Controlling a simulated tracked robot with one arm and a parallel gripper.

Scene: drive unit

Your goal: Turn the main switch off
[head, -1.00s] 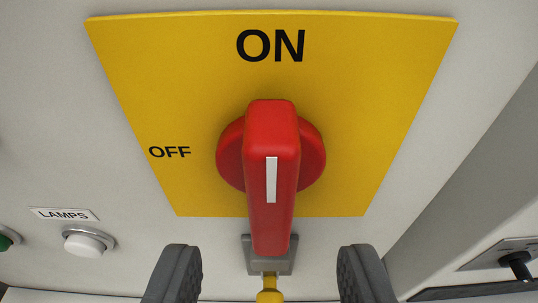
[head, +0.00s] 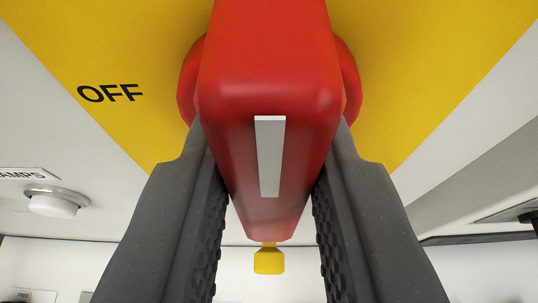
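The main switch is a red handle (head: 222,88) on a round red base, mounted on a yellow plate (head: 420,60). The handle stands vertical in the picture, with a white mark on its face. The black OFF label (head: 110,92) is on the plate to its left. The ON label is out of view. My gripper (head: 270,140) has one dark finger on each side of the handle, closed in against its flanks. The fingertips are partly hidden behind the handle's front.
A white lamp button (head: 52,202) under a partly cut-off label is at the left on the pale panel. A yellow part (head: 269,261) shows below the handle, between the fingers. A grey side surface with a dark fitting is at the right.

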